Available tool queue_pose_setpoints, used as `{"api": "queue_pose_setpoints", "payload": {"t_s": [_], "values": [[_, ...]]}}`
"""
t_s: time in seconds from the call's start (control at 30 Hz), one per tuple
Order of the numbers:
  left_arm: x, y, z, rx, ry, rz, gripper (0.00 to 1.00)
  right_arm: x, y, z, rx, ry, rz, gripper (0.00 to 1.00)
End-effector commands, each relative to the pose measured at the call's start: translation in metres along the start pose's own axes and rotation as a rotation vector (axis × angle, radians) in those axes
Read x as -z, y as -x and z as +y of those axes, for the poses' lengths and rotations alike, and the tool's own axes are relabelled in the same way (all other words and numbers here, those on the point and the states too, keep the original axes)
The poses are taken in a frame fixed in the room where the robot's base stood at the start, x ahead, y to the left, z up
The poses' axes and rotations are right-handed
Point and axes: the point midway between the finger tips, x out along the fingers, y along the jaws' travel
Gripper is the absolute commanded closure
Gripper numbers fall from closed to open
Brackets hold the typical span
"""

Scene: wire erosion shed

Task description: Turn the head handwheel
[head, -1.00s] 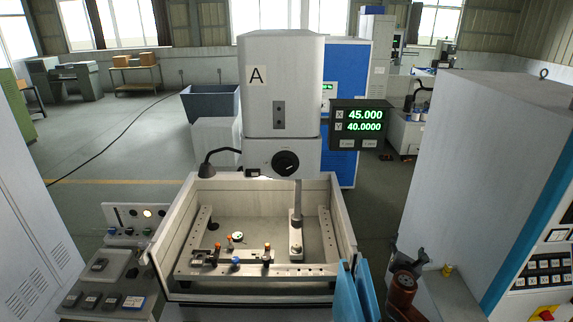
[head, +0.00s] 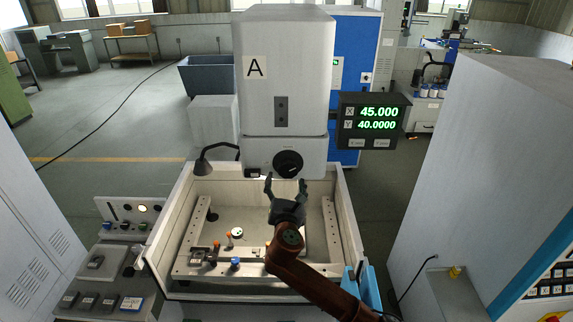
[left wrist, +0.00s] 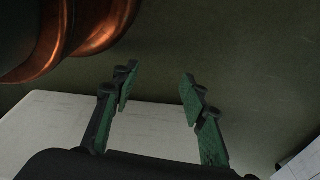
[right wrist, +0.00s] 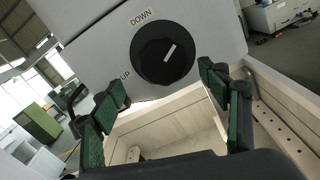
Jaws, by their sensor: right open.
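The head handwheel (head: 288,163) is a round black knob on the front of the machine head marked A (head: 285,75). In the right wrist view the handwheel (right wrist: 163,53) has a white pointer line, with DOWN above it and UP at its lower left. My right gripper (head: 286,182) is open and empty, just below and in front of the handwheel, apart from it. Its two fingers (right wrist: 162,95) frame the area under the knob. My left gripper (left wrist: 157,85) is open and empty over the floor and a pale surface; it is not in the head view.
The open work tank (head: 175,225) lies below the head, with clamps and rails inside. A lamp (head: 203,165) stands left of the knob. A grey cabinet (head: 470,190) stands at the right.

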Motion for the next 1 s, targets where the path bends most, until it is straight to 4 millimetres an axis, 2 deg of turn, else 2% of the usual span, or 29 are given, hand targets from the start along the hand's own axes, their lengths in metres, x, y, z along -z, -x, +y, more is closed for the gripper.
{"api": "queue_pose_setpoints", "payload": {"t_s": [0.23, 0.33, 0.47, 0.73, 0.87, 1.0], "values": [[-0.038, -0.026, 0.004, -0.003, 0.008, -0.042, 0.60, 0.004, -0.036, -0.005, 0.007, 0.002, -0.002, 0.31], [-0.048, -0.035, 0.005, -0.004, 0.010, -0.053, 0.60, 0.004, -0.050, -0.005, 0.006, 0.001, -0.001, 0.31], [-0.043, -0.043, 0.005, -0.003, 0.008, -0.047, 0.60, 0.003, -0.064, -0.004, 0.005, 0.002, -0.001, 0.31], [-0.013, -0.048, 0.003, -0.001, 0.003, -0.006, 0.60, 0.002, -0.073, -0.002, 0.001, 0.000, 0.002, 0.31], [-0.014, -0.047, 0.003, -0.001, 0.003, -0.008, 0.60, 0.001, -0.073, -0.002, 0.001, 0.000, 0.001, 0.31], [-0.021, -0.047, 0.003, -0.001, 0.004, -0.016, 0.60, 0.001, -0.073, -0.002, 0.002, 0.000, 0.001, 0.39]]}}
